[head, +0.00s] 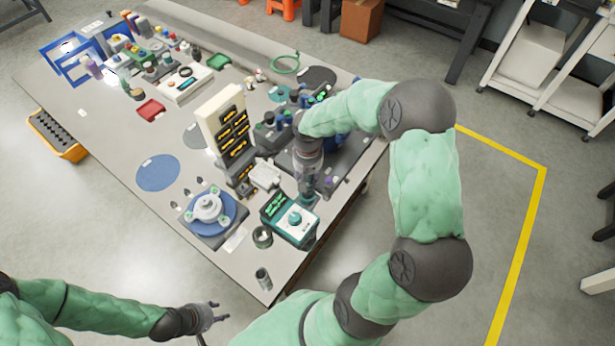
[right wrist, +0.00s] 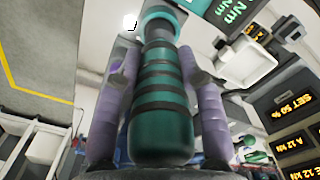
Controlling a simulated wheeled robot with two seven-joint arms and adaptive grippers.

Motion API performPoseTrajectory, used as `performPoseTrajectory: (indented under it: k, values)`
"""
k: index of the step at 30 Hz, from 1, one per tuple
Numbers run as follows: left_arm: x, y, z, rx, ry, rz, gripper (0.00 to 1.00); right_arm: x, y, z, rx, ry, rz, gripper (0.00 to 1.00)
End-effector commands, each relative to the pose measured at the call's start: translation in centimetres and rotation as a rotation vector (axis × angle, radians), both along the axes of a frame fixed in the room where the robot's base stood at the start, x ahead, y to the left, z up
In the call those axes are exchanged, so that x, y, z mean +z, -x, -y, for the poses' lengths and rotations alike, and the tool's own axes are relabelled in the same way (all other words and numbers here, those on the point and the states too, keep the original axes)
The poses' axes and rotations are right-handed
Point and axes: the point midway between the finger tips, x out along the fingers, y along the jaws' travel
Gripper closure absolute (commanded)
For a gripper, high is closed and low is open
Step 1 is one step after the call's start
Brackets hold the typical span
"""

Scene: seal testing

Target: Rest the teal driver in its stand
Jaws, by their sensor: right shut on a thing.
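The teal driver (right wrist: 160,110) has a ribbed handle with dark bands and fills the middle of the right wrist view. My right gripper (head: 306,188) is shut on it, with a purple-grey finger on each side of the handle. In the head view the gripper points down over the table's near right part, beside the teal and white meter (head: 290,218), and mostly hides the driver. I cannot make out the driver's stand for certain in either view. My left gripper (head: 215,312) is empty, its fingers apart, off the table's front edge.
A tall cream panel with amber displays (head: 222,118) stands left of my right gripper. A small white tray (head: 265,175) lies between them. A blue round fixture (head: 228,213), a dark ring (head: 262,237) and a small metal cup (head: 263,278) stand near the front. The table's left middle is mostly clear.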

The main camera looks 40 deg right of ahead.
Motion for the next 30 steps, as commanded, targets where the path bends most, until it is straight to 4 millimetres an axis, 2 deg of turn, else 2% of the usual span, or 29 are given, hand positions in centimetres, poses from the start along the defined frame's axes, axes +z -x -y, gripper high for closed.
performPoseTrajectory:
  k: [17, 18, 20, 30]
  values:
    - [-0.69, -0.01, 0.00, 0.000, 0.000, 0.000, 0.60, -0.84, -0.02, 0.03, 0.000, 0.000, 0.001, 1.00]
    - [-0.59, 0.00, 0.00, 0.000, 0.000, 0.000, 0.60, -0.72, -0.02, 0.03, 0.000, 0.000, 0.002, 0.50]
    - [-0.55, 0.00, 0.00, 0.000, 0.000, 0.000, 0.60, -0.69, -0.02, 0.02, 0.000, 0.000, 0.001, 0.34]
    - [-0.52, -0.01, -0.01, 0.000, 0.000, 0.000, 0.60, -0.78, 0.08, -0.05, 0.000, 0.000, -0.002, 0.34]
